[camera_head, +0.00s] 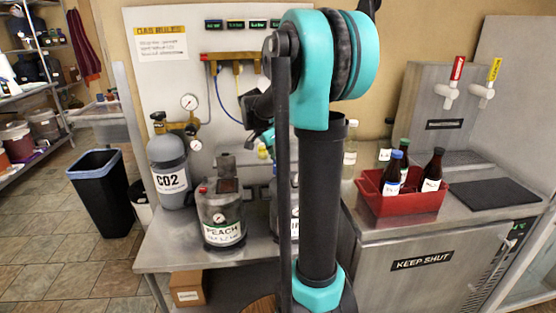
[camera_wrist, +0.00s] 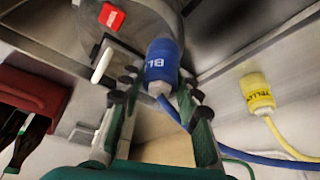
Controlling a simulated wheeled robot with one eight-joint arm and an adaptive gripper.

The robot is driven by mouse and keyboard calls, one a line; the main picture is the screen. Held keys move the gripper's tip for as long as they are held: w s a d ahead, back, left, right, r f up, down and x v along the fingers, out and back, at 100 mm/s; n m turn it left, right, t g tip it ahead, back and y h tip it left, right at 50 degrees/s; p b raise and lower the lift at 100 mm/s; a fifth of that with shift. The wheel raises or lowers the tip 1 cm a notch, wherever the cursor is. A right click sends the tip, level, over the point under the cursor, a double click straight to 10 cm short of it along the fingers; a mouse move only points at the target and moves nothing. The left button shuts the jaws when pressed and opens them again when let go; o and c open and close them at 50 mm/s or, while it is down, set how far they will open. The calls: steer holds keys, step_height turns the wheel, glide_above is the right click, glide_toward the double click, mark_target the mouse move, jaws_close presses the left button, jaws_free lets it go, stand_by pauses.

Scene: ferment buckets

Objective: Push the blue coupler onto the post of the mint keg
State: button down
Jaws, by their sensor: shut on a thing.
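The blue coupler (camera_wrist: 162,68) is between the fingertips of my gripper (camera_wrist: 157,88) in the wrist view, with its blue hose trailing down to the right. My gripper is shut on it. A grey metal keg (camera_wrist: 140,14) with a red tag and a pale handle-like part is just beyond. The coupler's far end overlaps the keg's edge in the picture; I cannot tell whether it touches a post. In the head view my gripper (camera_head: 262,142) is partly hidden behind my arm. A keg (camera_head: 274,215) there is mostly covered by my arm, its label unreadable.
The peach keg (camera_head: 220,212) stands on the steel bench, left of my arm, near the CO2 cylinder (camera_head: 169,170). A yellow coupler (camera_wrist: 258,92) hangs at right in the wrist view. A red crate (camera_head: 400,205) of bottles sits on the right counter.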

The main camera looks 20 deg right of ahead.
steer(key=shift+f, duration=1.1)
stand_by(2.4)
steer(key=c, duration=1)
jaws_free()
steer(key=o, duration=0.7)
steer(key=shift+c, duration=0.2)
steer(key=shift+r, duration=3.75)
